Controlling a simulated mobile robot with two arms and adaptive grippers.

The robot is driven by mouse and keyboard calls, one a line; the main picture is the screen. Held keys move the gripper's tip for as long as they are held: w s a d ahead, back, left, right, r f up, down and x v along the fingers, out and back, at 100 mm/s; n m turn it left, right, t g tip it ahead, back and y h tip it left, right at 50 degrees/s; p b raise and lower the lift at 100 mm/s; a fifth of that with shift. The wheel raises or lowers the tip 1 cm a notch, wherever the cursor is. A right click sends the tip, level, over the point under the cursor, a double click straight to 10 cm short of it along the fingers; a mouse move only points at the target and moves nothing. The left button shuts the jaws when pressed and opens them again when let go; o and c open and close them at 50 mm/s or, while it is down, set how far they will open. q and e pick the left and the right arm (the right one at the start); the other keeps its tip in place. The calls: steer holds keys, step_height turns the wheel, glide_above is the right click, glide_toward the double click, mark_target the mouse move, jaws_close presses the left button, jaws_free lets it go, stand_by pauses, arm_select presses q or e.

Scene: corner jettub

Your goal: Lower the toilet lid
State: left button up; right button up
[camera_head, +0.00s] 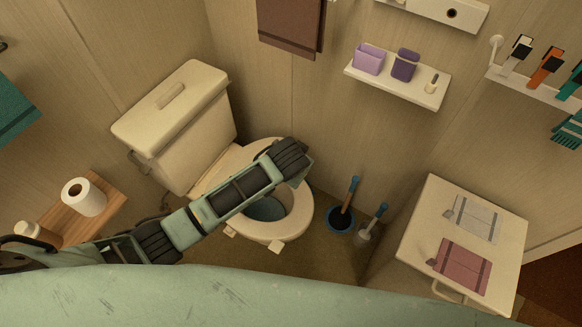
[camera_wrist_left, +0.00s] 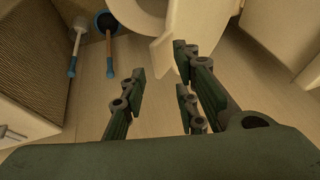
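The cream toilet (camera_head: 183,120) stands against the back wall at left centre, its bowl (camera_head: 298,212) open with water showing inside. A cream surface between tank and bowl looks like the raised lid (camera_head: 228,160); my left arm hides part of it, so its exact tilt is unclear. My left arm reaches across the bowl, and its fingers are hidden in the head view. In the left wrist view my left gripper (camera_wrist_left: 160,75) is open and empty, its fingers spread beside the toilet rim (camera_wrist_left: 142,14) and a pale tab (camera_wrist_left: 163,52). My right gripper is not in view.
A plunger (camera_head: 341,217) and a toilet brush (camera_head: 366,232) stand on the floor right of the bowl. A cabinet (camera_head: 420,215) with folded cloths is further right. A wooden stand (camera_head: 105,205) with a paper roll (camera_head: 84,197) is at left. Wall shelves hang above.

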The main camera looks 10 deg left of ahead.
arm_select(q)
steer(key=shift+v, duration=2.1)
